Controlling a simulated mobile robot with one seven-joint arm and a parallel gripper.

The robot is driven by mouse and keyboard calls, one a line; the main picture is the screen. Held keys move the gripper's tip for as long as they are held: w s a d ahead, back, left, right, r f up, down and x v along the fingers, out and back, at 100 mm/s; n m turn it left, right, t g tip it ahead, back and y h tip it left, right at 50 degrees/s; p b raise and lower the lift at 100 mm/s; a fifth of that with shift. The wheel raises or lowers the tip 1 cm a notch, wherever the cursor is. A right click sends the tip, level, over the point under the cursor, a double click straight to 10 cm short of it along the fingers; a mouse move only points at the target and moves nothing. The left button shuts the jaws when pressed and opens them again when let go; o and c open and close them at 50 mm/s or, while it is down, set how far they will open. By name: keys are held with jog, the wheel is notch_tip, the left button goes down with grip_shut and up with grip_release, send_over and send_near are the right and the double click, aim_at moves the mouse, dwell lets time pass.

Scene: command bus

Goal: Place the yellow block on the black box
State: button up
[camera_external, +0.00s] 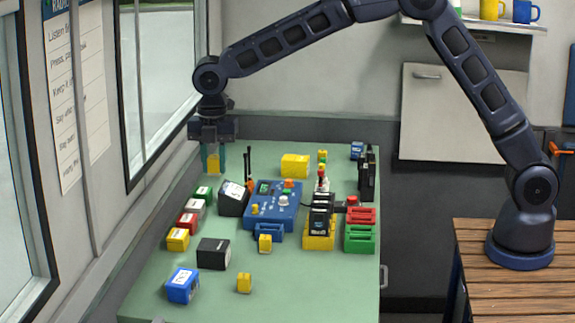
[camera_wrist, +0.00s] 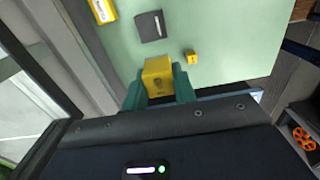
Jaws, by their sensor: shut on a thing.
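My gripper (camera_external: 213,160) is at the back left of the green table, with its teal fingers pointing down. It is shut on a yellow block (camera_external: 213,166), which also shows between the fingers in the wrist view (camera_wrist: 158,75). The block appears held above the surface, apart from other things. A black box (camera_external: 213,253) stands on the front left of the table. Another black box (camera_external: 235,198), with a white label, stands farther back. A dark box (camera_wrist: 151,26) shows beyond the fingers in the wrist view; I cannot tell which one it is.
The table (camera_external: 330,290) also holds a blue control box (camera_external: 272,204), a blue-and-white box (camera_external: 183,285), a yellow box (camera_external: 295,165), small yellow blocks (camera_external: 245,283), and red and green trays (camera_external: 360,239). Windows and a wall border the left side. The front right is clear.

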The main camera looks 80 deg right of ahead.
aim_at(213, 246)
jog(key=f, duration=0.6)
jog(key=w+d+f, duration=0.1)
jog(key=f, duration=0.6)
jog(key=w+f, duration=0.1)
jog(key=f, duration=0.5)
jog(key=shift+d+f, duration=0.15)
jog(key=shift+f, duration=0.15)
jog(key=shift+f, duration=0.15)
jog(key=o, duration=1)
